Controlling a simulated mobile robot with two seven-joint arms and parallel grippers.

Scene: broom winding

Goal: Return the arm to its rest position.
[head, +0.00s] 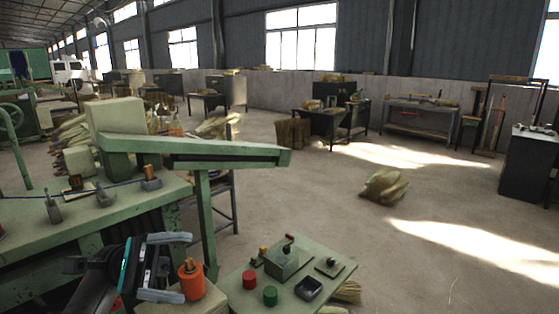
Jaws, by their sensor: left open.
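My left gripper (186,267) reaches in from the lower left with its two grey fingers spread wide apart. It is open, and nothing is clamped between the fingers. An orange spool (194,283) stands upright on a pale block just right of the fingertips. The lower fingertip overlaps the spool's edge in the picture; I cannot tell whether they touch. My right gripper is not in view.
A green control panel (312,293) with red and green buttons and a small lever box lies to the right. The green machine bench (90,215) and its long arm (215,152) stand behind my gripper. A straw bundle (384,187) lies on the open floor.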

